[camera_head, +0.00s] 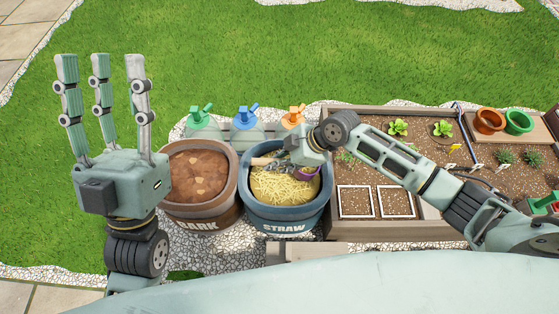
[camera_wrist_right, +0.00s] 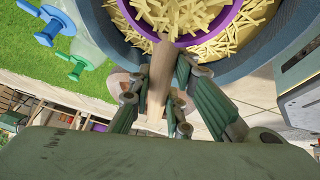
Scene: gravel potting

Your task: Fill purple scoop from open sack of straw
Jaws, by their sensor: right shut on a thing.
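The open sack of straw (camera_head: 286,228) is a blue round container labelled STRAW, in the middle of the head view. Pale yellow straw (camera_head: 283,188) fills it. The purple scoop (camera_head: 308,174) is at the right of the straw, partly hidden by my right gripper (camera_head: 290,159). In the right wrist view my right gripper (camera_wrist_right: 155,85) is shut around the scoop's wooden handle (camera_wrist_right: 159,80). The purple scoop's bowl (camera_wrist_right: 229,18) there has straw in and around it, inside the blue rim. My left gripper (camera_head: 102,60) is raised at the left with its fingers spread, open and empty.
A brown BARK container (camera_head: 203,215) stands left of the straw. Green (camera_head: 201,121), blue (camera_head: 244,120) and orange (camera_head: 293,117) topped bottles stand behind. A planter bed (camera_head: 380,232) with seedlings and white frames lies to the right.

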